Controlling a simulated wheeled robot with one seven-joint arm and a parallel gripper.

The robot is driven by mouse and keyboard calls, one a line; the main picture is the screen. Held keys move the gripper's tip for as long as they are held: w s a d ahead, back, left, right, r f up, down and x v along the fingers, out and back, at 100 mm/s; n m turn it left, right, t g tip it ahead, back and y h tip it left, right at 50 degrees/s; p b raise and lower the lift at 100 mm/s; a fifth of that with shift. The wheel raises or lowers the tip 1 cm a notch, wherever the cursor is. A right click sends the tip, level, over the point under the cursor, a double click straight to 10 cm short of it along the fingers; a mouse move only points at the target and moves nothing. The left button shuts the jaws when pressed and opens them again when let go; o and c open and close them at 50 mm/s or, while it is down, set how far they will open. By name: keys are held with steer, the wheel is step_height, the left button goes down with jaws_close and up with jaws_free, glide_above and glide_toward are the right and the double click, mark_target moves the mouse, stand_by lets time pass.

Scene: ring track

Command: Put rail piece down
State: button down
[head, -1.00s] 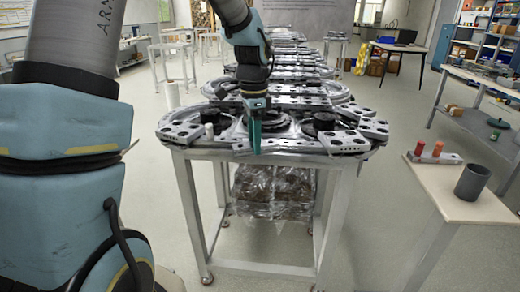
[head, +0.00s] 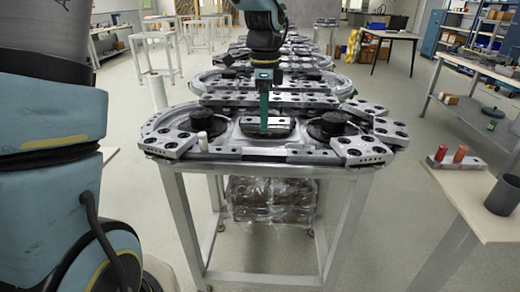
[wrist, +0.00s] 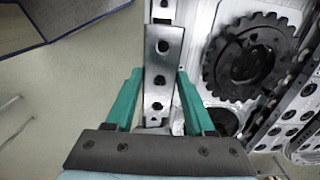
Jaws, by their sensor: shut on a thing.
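My gripper (head: 264,131) is over the near section of the ring track (head: 225,154), its teal fingers pointing down. In the wrist view my gripper (wrist: 160,78) has one finger on each long side of a grey rail piece (wrist: 155,98) with dark holes. The rail piece also shows in the head view (head: 282,121), lying crosswise above or on the middle of the track section. I cannot tell whether it touches the surface beneath. The near finger hides part of it.
A black gear-like disc (wrist: 248,55) is beside the rail piece; a black round part (head: 332,124) sits on the right of the track. A small white cylinder (head: 203,141) stands at the left. A side table (head: 455,200) at right holds a dark cup (head: 503,195) and red pegs (head: 460,153).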

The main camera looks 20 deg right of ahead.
step_height(320, 180, down, 9)
steer(key=shift+p, duration=0.6)
steer(key=shift+c, duration=1.3)
jaws_free()
step_height(320, 180, up, 12)
steer(key=shift+b, duration=0.65)
steer(key=s+a+f+n, duration=0.1)
steer(key=a+f+n, duration=0.2)
steer(key=a+n, duration=0.4)
steer(key=s+a+f+n+t, duration=0.1)
steer(key=a+f+n, duration=0.2)
steer(key=a+n, duration=0.4)
steer(key=s+a+f+n, duration=0.2)
steer(key=a+n, duration=0.6)
steer(key=a, duration=0.8)
steer(key=shift+a+f+t, duration=0.15)
steer(key=shift+f+t, duration=0.15)
steer(key=shift+f, duration=0.1)
